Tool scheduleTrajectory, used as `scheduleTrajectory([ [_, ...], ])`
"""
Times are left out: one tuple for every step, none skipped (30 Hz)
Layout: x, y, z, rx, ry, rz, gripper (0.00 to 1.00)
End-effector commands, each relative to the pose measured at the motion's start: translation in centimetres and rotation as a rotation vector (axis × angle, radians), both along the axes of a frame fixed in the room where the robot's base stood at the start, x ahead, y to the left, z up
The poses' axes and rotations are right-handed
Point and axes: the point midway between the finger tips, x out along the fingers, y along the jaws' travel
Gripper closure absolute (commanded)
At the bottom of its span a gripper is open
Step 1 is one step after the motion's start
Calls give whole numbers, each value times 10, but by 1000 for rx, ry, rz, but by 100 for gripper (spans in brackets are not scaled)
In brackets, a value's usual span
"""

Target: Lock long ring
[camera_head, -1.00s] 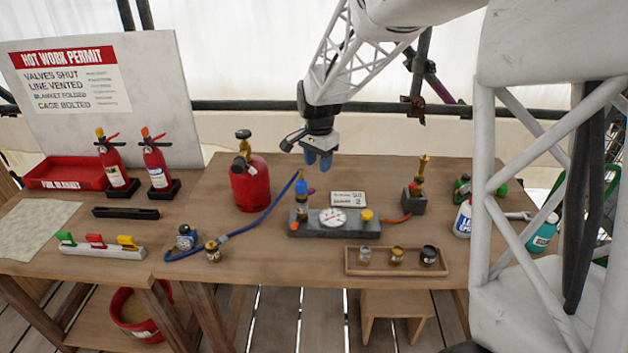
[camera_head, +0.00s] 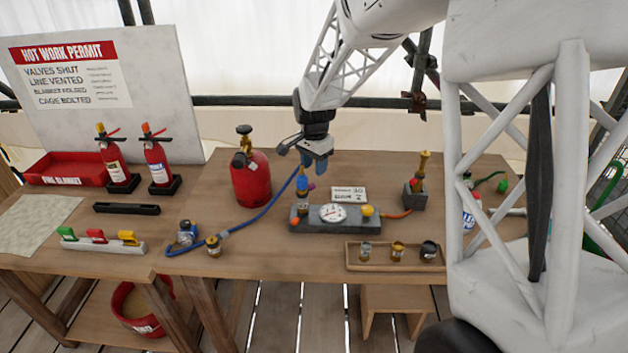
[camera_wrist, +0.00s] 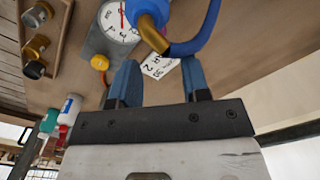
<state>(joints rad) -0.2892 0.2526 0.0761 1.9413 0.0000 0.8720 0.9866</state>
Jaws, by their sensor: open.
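My gripper (camera_head: 316,161) is open and points down just above and right of the blue fitting (camera_head: 302,183) on the grey gauge block (camera_head: 365,228). In the wrist view my two blue fingers (camera_wrist: 160,82) are apart with nothing between them. There the blue fitting (camera_wrist: 178,30) with its brass end lies just beyond the fingertips, and a blue hose curves from it. Small capped cylinders stand in a wooden tray (camera_head: 372,270): one silver (camera_head: 365,252), one brass (camera_head: 397,251), one black (camera_head: 428,252). I cannot tell which part is the long ring.
A red gas cylinder (camera_head: 251,180) stands left of the block, and the blue hose (camera_head: 250,222) crosses the table. A brass-topped fitting on a grey base (camera_head: 415,195) stands right. A small sign (camera_head: 348,195) stands behind the gauge. Two extinguishers (camera_head: 158,165) stand far left.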

Motion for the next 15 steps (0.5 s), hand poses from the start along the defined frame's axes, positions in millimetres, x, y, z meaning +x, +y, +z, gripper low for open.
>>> scheduleTrajectory([
  [0,0,-6,-1,2,0,57],
  [0,0,-10,-1,2,0,57],
  [0,0,-14,0,1,0,57],
  [0,0,-18,-1,1,0,57],
  [0,0,-22,-1,1,0,57],
  [0,0,-27,0,1,0,57],
  [0,0,-31,-1,2,0,57],
  [0,0,-34,-1,2,0,57],
  [0,0,-38,0,1,0,57],
  [0,0,-41,-1,1,0,57],
  [0,0,-44,-1,1,0,57],
  [0,0,-47,-1,1,0,57],
  [0,0,-49,-1,1,0,57],
  [0,0,-50,-1,1,0,57],
  [0,0,-52,0,0,0,57],
])
